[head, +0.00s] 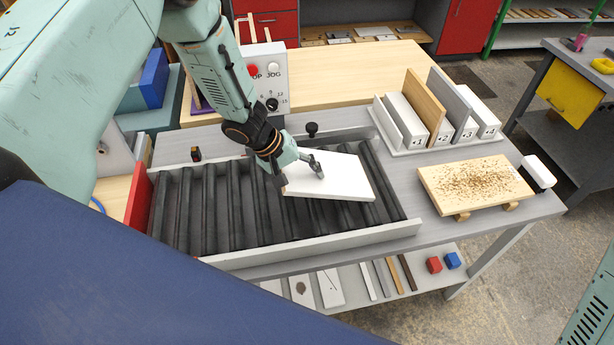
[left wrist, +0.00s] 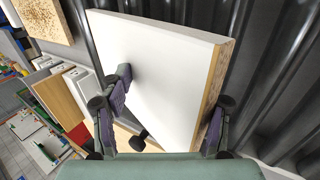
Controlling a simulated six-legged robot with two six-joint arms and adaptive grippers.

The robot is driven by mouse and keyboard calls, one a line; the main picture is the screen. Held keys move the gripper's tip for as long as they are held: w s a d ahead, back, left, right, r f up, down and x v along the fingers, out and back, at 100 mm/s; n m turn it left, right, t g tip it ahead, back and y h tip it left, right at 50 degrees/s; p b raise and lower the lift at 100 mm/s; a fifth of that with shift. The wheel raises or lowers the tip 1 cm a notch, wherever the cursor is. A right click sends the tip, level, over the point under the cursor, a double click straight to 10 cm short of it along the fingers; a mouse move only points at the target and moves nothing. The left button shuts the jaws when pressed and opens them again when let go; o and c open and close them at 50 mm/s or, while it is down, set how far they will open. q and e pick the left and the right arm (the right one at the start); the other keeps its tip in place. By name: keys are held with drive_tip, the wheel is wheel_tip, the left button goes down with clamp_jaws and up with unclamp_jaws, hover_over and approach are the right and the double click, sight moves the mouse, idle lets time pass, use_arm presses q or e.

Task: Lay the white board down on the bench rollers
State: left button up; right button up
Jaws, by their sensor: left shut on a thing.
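The white board (head: 345,178) is over the right part of the black bench rollers (head: 225,205). My left gripper (head: 303,163) is shut on the board near its left end. In the left wrist view the board (left wrist: 160,60) shows a white face and a brown chipboard edge. There one finger of the left gripper (left wrist: 172,97) presses on the white face and the other is at the far side, past the edge. Dark rollers (left wrist: 285,60) show behind the board. I cannot tell whether the board touches the rollers. My right gripper is not in view.
A rack of upright boards (head: 440,112) stands at the back right. A speckled chipboard piece (head: 475,186) lies on blocks at the right. A light rail (head: 310,245) borders the rollers in front. A control box (head: 265,75) stands behind them.

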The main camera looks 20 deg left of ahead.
sight(281, 172)
use_arm(q)
drive_tip(key=shift+s+a+r, duration=0.2)
drive_tip(key=shift+s+a, duration=0.2)
drive_tip(key=shift+a, duration=0.2)
drive_tip(key=shift+s+a+r, duration=0.15)
drive_tip(key=shift+s+a, duration=0.25)
drive_tip(key=shift+a, duration=0.15)
drive_tip(key=shift+s+a+r, duration=0.35)
drive_tip(key=shift+a+r, duration=0.2)
drive_tip(key=shift+a, duration=0.15)
drive_tip(key=shift+s+a, duration=0.4)
drive_tip(key=shift+a, duration=0.1)
drive_tip(key=shift+o, duration=1.2)
drive_tip(key=o, duration=0.5)
drive_tip(key=shift+w+d, duration=0.3)
drive_tip(key=shift+d, duration=0.05)
drive_tip(key=shift+s+a+r, duration=0.2)
drive_tip(key=shift+a+r, duration=0.05)
drive_tip(key=shift+a, duration=0.05)
drive_tip(key=r, duration=0.5)
drive_tip(key=s+a+r, duration=0.1)
drive_tip(key=r, duration=0.1)
drive_tip(key=shift+r, duration=0.15)
